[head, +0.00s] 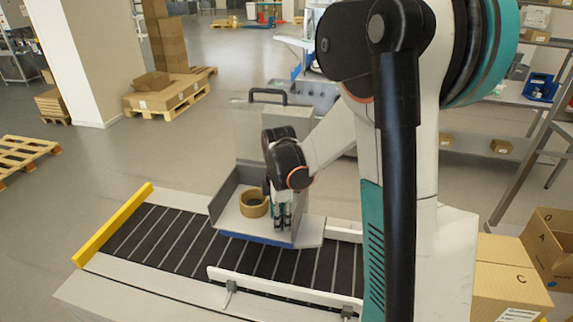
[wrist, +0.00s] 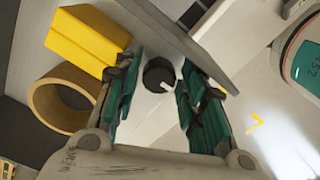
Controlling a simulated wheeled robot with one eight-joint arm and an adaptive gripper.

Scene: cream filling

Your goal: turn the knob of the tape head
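The tape head is a grey open-fronted housing (head: 225,190) on the conveyor in the head view. Its small round black knob (wrist: 158,74) with a white pointer mark shows in the wrist view, on a light grey plate. My gripper (head: 282,222) points down into the housing in the head view. In the wrist view its teal fingers are spread apart, one on each side of the knob, with gaps visible; whether either touches it I cannot tell. The knob is hidden in the head view. A brown tape roll (head: 253,204) is left of my gripper; it also shows in the wrist view (wrist: 45,98).
A yellow block (wrist: 88,40) sits close to the left finger in the wrist view. A grey wall (wrist: 185,30) runs beyond the knob. The dark conveyor (head: 170,238) has a white side rail (head: 285,288) and a yellow end bar (head: 112,225). Cardboard boxes (head: 508,275) stand at right.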

